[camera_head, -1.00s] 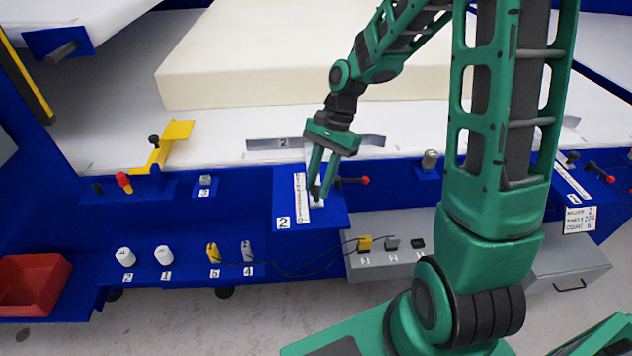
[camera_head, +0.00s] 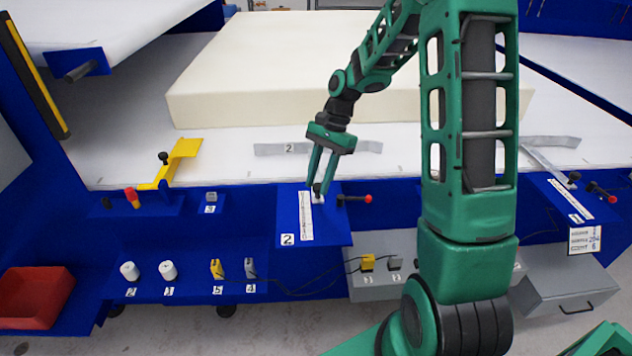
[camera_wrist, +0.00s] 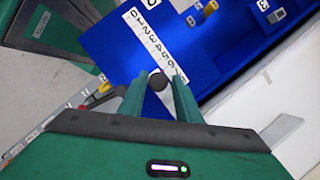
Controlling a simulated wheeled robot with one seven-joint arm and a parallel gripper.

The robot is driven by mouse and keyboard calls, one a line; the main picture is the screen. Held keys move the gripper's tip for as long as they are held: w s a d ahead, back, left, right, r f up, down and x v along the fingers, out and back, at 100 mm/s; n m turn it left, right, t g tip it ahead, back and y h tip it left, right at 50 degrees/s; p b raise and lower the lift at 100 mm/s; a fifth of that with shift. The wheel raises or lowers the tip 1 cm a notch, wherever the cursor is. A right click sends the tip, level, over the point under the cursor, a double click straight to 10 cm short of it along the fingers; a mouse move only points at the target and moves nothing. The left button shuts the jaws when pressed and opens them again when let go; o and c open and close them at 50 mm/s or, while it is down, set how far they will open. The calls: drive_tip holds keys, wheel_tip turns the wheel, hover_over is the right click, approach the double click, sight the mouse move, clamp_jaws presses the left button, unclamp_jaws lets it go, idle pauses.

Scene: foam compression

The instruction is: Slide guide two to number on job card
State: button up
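Guide two is a blue plate (camera_head: 325,232) labelled 2 with a white number scale (camera_head: 305,215), and a grey fence bar (camera_head: 268,149) labelled 2 on the white bed behind it. My gripper (camera_head: 318,187) reaches down at the scale's far end, its fingers on both sides of a dark round knob (camera_wrist: 158,81). The fingers appear closed against the knob. In the wrist view, the scale (camera_wrist: 148,40) shows digits from 0 to about 6 running toward the knob; the rest is partly hidden by the fingers. The job card (camera_head: 584,240) hangs at right; its small print is hard to read.
A red-tipped lever (camera_head: 356,198) sits just right of the knob. A large cream foam block (camera_head: 270,80) lies behind the fence. A yellow bracket (camera_head: 180,155), white knobs (camera_head: 168,270) and a red bin (camera_head: 35,295) are at left. A grey drawer box (camera_head: 570,285) is at right.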

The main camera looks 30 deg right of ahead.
drive_tip(key=shift+o, duration=0.8)
drive_tip(key=v, duration=1)
drive_tip(key=shift+d+r, duration=0.2)
drive_tip(key=shift+r, duration=0.05)
drive_tip(key=shift+w, duration=0.1)
drive_tip(key=s+d+n+h, duration=0.2)
drive_tip(key=s+n, duration=0.1)
drive_tip(key=s, duration=1.3)
drive_tip(key=s+d+r+n+t+h, duration=0.1)
drive_tip(key=s+d+n, duration=0.2)
drive_tip(key=s, duration=1.2)
drive_tip(key=shift+s+n+h, duration=0.4)
drive_tip(key=shift+n, duration=0.1)
drive_tip(key=shift+w, duration=0.15)
